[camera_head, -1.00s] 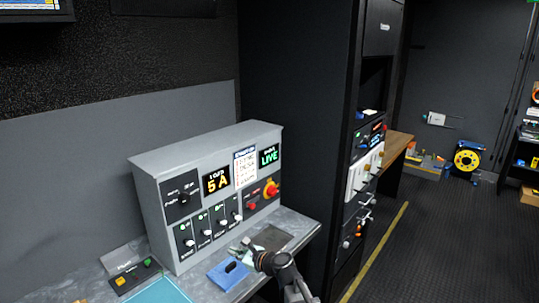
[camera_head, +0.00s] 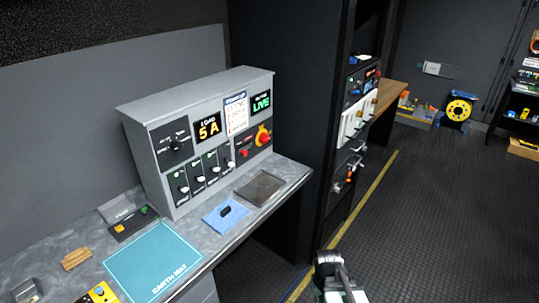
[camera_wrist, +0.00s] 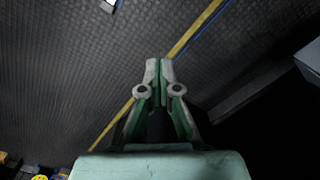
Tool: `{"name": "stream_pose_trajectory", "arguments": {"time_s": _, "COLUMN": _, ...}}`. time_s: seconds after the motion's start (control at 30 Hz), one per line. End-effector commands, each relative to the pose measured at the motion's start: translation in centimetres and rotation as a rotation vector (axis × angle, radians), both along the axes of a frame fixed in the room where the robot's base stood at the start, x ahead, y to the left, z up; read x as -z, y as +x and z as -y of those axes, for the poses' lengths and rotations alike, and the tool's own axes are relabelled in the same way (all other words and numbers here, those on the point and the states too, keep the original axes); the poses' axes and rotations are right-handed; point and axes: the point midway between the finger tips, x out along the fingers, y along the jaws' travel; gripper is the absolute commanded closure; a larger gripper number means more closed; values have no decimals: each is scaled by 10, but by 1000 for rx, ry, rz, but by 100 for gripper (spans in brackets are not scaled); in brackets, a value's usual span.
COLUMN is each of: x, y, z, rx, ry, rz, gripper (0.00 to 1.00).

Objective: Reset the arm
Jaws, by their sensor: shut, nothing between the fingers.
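My gripper (camera_wrist: 159,66) shows in the wrist view with its two fingers together and nothing between them. It points out over the dark ribbed floor and touches nothing that I can see. In the head view part of my arm (camera_head: 335,272) shows at the bottom, right of the counter's front edge. The fingertips cannot be made out there.
A grey control console (camera_head: 205,135) stands on the counter (camera_head: 195,217). A blue pad (camera_head: 224,216), a dark plate (camera_head: 260,188) and a teal earth mat (camera_head: 153,262) lie before it. An equipment rack (camera_head: 350,150) stands to the right. Open floor (camera_head: 420,220) lies beyond.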

Motion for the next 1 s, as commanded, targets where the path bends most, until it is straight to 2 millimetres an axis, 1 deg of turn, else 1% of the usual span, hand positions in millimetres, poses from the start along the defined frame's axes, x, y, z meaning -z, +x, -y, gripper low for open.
{"name": "stream_pose_trajectory", "arguments": {"time_s": 0.03, "x": 14, "y": -9, "z": 0, "rx": 1, "ry": 1, "rz": -22, "gripper": 100}}
{"name": "stream_pose_trajectory", "arguments": {"time_s": 0.17, "x": 41, "y": -31, "z": -1, "rx": 2, "ry": 2, "rz": -74, "gripper": 100}}
{"name": "stream_pose_trajectory", "arguments": {"time_s": 0.27, "x": 65, "y": -53, "z": -1, "rx": 4, "ry": 2, "rz": -123, "gripper": 100}}
{"name": "stream_pose_trajectory", "arguments": {"time_s": 0.37, "x": 93, "y": -82, "z": -1, "rx": 4, "ry": 3, "rz": -184, "gripper": 100}}
{"name": "stream_pose_trajectory", "arguments": {"time_s": 0.4, "x": 106, "y": -96, "z": -1, "rx": 4, "ry": 3, "rz": -212, "gripper": 100}}
{"name": "stream_pose_trajectory", "arguments": {"time_s": 0.47, "x": 124, "y": -118, "z": -2, "rx": 5, "ry": 3, "rz": -256, "gripper": 100}}
{"name": "stream_pose_trajectory", "arguments": {"time_s": 0.5, "x": 136, "y": -133, "z": -2, "rx": 5, "ry": 3, "rz": -286, "gripper": 100}}
{"name": "stream_pose_trajectory", "arguments": {"time_s": 0.57, "x": 152, "y": -155, "z": -2, "rx": 5, "ry": 2, "rz": -329, "gripper": 100}}
{"name": "stream_pose_trajectory", "arguments": {"time_s": 0.6, "x": 162, "y": -170, "z": -2, "rx": 5, "ry": 3, "rz": -358, "gripper": 100}}
{"name": "stream_pose_trajectory", "arguments": {"time_s": 0.7, "x": 184, "y": -207, "z": -2, "rx": 6, "ry": 3, "rz": -426, "gripper": 100}}
{"name": "stream_pose_trajectory", "arguments": {"time_s": 0.8, "x": 200, "y": -237, "z": -2, "rx": 6, "ry": 3, "rz": -482, "gripper": 100}}
{"name": "stream_pose_trajectory", "arguments": {"time_s": 0.9, "x": 210, "y": -260, "z": -2, "rx": 6, "ry": 2, "rz": -522, "gripper": 100}}
{"name": "stream_pose_trajectory", "arguments": {"time_s": 1.0, "x": 215, "y": -273, "z": -2, "rx": 6, "ry": 2, "rz": -546, "gripper": 100}}
